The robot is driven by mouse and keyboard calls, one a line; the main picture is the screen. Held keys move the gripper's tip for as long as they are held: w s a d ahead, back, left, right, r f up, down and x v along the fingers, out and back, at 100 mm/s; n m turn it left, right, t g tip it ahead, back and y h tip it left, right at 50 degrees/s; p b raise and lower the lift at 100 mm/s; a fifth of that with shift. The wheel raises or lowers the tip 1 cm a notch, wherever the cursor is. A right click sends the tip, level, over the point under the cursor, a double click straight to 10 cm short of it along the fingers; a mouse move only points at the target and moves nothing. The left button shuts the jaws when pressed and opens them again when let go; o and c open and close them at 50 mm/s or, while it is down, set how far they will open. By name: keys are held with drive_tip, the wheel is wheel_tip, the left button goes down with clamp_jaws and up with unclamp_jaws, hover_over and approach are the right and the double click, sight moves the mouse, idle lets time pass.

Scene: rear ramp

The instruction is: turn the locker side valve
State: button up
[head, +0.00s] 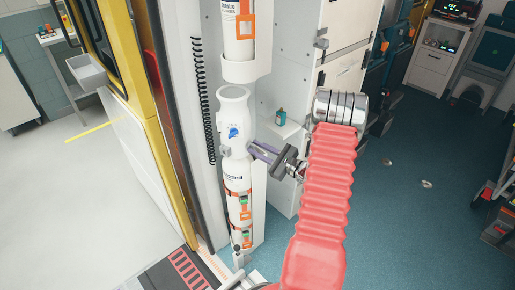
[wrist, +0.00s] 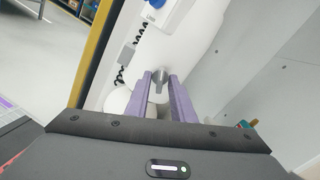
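A white cylinder with a shoulder (head: 234,104) stands upright in the locker. It carries a blue knob (head: 233,132) on its front; a blue part also shows at the top edge of the wrist view (wrist: 157,4). A grey metal knob (wrist: 160,77), which looks like the side valve, sits between my fingertips in the wrist view. My gripper (head: 256,150) reaches in from the right at the cylinder's side, its purple fingers apart. In the wrist view the gripper (wrist: 160,82) has one finger on each side of the knob. I cannot tell whether they touch it. In the head view the fingers hide the knob.
A black coiled cord (head: 203,95) hangs left of the cylinder. A teal bottle (head: 281,117) stands on a ledge behind my gripper. The blue floor (head: 400,225) to the right is mostly clear.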

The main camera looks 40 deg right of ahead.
clamp_jaws()
drive_tip(key=shift+n, duration=0.5)
drive_tip(key=n, duration=0.2)
drive_tip(key=shift+n, duration=0.4)
drive_tip(key=shift+d+r+n, duration=0.1)
drive_tip(key=shift+r+n, duration=0.05)
drive_tip(key=shift+n, duration=2.9)
drive_tip(key=shift+r+n, duration=0.1)
drive_tip(key=shift+n, duration=2.95)
drive_tip(key=shift+r, duration=0.1)
